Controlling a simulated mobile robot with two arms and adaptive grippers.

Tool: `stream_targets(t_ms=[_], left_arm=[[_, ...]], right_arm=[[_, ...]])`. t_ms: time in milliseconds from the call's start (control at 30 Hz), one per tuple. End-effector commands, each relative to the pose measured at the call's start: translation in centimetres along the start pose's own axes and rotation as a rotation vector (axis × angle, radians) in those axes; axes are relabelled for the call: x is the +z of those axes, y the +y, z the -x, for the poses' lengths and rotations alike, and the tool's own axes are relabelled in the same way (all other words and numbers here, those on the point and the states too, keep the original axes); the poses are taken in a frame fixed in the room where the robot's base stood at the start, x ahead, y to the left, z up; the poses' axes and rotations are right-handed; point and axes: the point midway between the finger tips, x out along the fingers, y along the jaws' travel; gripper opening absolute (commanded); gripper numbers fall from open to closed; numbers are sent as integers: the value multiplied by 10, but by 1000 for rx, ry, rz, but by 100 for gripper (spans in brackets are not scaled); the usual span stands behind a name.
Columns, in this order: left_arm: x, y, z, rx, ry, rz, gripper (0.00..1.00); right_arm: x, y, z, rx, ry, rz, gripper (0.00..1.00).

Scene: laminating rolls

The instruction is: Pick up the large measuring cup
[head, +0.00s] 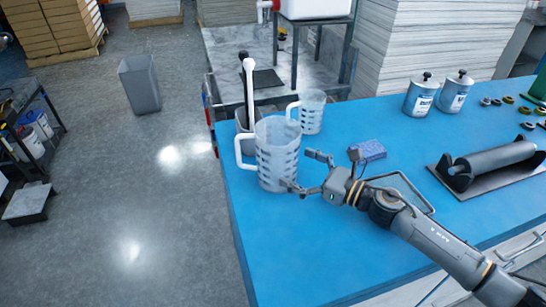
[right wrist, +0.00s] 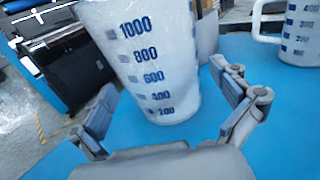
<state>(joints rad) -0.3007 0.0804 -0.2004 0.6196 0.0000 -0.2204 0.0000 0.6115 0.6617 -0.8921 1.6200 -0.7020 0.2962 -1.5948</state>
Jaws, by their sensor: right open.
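The large measuring cup (head: 278,155) is translucent white with blue marks and a handle on its left. It stands upright near the left edge of the blue table. In the right wrist view the large cup (right wrist: 150,60) shows marks up to 1000, ahead of and between the spread fingers. My right gripper (head: 304,171) is open at the cup's right side, its fingers pointing at it. The open right gripper also shows in the right wrist view (right wrist: 168,103). A smaller measuring cup (head: 312,112) stands behind the large one; it shows at the right wrist view's upper right (right wrist: 298,35). My left gripper is not in view.
A grey container with tall-handled tools (head: 248,90) stands just behind the large cup. Two cans (head: 421,95) and a roller (head: 493,160) are farther right. The table's front left is clear.

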Motion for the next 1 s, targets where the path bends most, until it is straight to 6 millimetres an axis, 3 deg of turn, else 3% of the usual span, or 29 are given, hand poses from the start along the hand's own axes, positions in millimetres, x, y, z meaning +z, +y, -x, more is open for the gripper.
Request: stream_targets(t_ms=[167, 433, 733, 767, 933, 1000], left_arm=[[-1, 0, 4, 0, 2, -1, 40], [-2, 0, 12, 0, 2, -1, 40], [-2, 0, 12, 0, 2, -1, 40], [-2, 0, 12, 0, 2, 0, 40], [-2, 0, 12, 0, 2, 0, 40], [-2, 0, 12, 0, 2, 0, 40]], right_arm=[[-1, 1, -13, 1, 0, 0, 100], [-6, 1, -51, 0, -1, 0, 100], [-8, 1, -57, 0, 1, 0, 100], [-8, 1, -57, 0, 1, 0, 98], [-8, 1, -56, -1, 1, 0, 63], [-7, 1, -56, 0, 0, 0, 59]])
